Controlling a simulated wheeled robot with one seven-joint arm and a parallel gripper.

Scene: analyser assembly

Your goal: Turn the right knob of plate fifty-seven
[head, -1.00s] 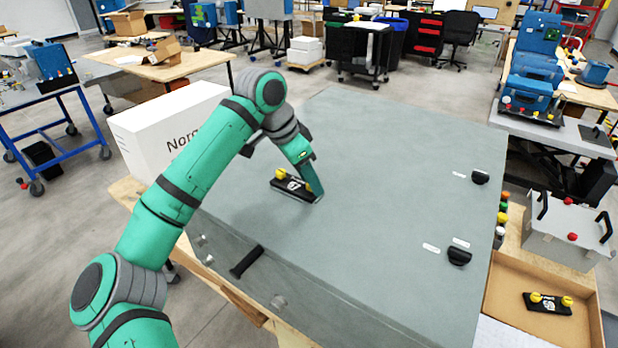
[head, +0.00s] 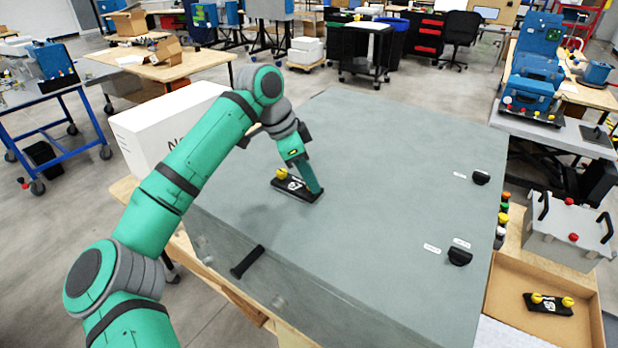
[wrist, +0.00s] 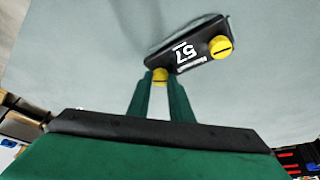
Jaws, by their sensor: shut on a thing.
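Plate fifty-seven (head: 290,190) is a black plate with white print and two yellow knobs, lying on the grey analyser panel (head: 380,150). In the wrist view the plate (wrist: 190,58) reads 57 upside down. Its left knob (head: 283,174) is free and shows a dark slot in the wrist view (wrist: 220,47). My gripper (head: 316,190) is at the plate's right end. In the wrist view its green fingers (wrist: 160,84) are shut on the right knob (wrist: 160,74), which is partly hidden between them. The head view hides this knob behind the fingers.
Another black plate with two yellow knobs (head: 548,303) lies in a cardboard tray (head: 500,268) at lower right. Black handles (head: 459,256) stand on the panel's right side and a black bar handle (head: 246,262) at its front. The panel's middle is clear.

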